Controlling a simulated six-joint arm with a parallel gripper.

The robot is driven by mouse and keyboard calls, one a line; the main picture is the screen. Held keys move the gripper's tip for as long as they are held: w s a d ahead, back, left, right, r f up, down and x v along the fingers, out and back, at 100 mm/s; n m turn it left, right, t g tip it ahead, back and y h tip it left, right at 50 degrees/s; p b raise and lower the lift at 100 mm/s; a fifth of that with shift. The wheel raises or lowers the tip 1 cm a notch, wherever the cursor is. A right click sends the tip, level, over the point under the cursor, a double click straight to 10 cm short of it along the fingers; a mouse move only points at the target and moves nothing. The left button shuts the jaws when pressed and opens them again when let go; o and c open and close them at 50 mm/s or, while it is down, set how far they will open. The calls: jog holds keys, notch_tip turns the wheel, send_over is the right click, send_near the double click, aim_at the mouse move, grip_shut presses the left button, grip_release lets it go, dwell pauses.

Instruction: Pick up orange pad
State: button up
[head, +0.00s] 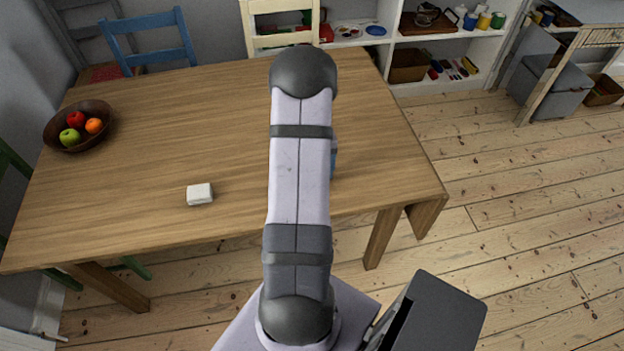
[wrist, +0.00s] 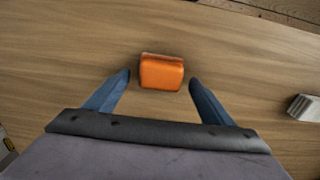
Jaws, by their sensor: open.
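An orange pad (wrist: 161,73) lies on the wooden table in the wrist view, a small block with rounded corners and a paler far edge. My gripper (wrist: 160,82) is open, with one blue finger on each side of the pad. The pad sits between and slightly beyond the fingertips, with a gap on both sides. I cannot tell how high the fingers are above the table. In the head view my arm hides the pad, and only a bit of blue finger (head: 334,155) shows beside the arm.
A white block (head: 199,194) lies on the wooden table (head: 150,175); it also shows at the right of the wrist view (wrist: 304,107). A dark bowl of fruit (head: 53,134) stands at the table's left end. Chairs stand around the table. The tabletop around the pad is clear.

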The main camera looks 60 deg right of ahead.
jog(key=shift+f, duration=0.5)
jog(key=c, duration=1.2)
jog(key=shift+r, duration=0.15)
notch_tip(320, 180, up, 10)
jog(key=shift+f+b, duration=0.1)
jog(key=shift+b, duration=0.75)
jog(key=shift+o, duration=0.7)
jog(key=shift+w, duration=0.1)
